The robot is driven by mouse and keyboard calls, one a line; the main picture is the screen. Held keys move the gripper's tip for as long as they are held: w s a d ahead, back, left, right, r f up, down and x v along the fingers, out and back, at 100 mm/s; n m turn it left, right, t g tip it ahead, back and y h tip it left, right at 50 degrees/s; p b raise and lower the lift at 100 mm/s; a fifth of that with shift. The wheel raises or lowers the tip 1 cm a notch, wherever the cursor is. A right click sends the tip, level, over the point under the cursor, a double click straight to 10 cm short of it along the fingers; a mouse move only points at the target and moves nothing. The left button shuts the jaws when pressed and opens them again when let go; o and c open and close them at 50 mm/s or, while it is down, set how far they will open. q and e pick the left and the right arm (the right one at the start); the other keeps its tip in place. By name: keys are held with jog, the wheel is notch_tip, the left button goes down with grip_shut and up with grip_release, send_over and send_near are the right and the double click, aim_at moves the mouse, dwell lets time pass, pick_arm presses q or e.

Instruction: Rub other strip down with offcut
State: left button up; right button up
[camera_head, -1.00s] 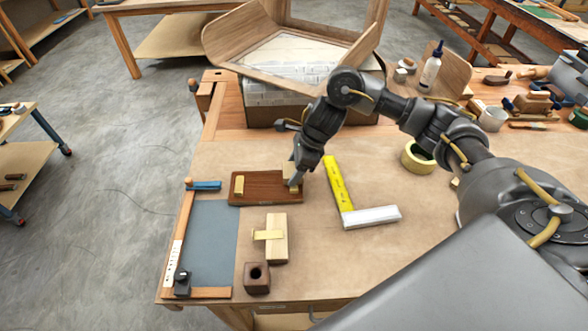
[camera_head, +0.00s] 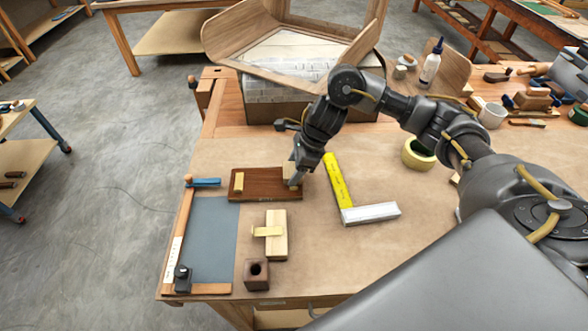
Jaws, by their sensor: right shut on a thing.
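A dark brown board (camera_head: 265,186) lies flat on the bench. A pale yellow strip (camera_head: 239,183) lies across its left end. My right gripper (camera_head: 293,181) is low over the board's right end, shut on a small pale wooden piece, apparently the offcut (camera_head: 288,169). The gripper and the offcut hide most of that end, so I cannot make out the other strip there, nor whether the offcut touches it. My left gripper is out of view.
A pale wood block (camera_head: 276,243) with a yellow tab and a dark holed block (camera_head: 256,274) stand in front. A grey mat (camera_head: 208,240) lies left. A yellow-and-white square (camera_head: 341,190) lies just right of the gripper; a tape roll (camera_head: 417,155) is farther right.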

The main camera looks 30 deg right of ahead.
jog(key=shift+w+d, duration=0.25)
jog(key=shift+w, duration=0.25)
jog(key=shift+s, duration=0.1)
jog(key=shift+s+a, duration=0.35)
jog(key=shift+s, duration=0.3)
jog(key=shift+w+f, duration=0.1)
jog(key=shift+w+d+b, duration=0.35)
jog(key=shift+w+b, duration=0.25)
jog(key=shift+w, duration=0.05)
jog(key=shift+s, duration=0.1)
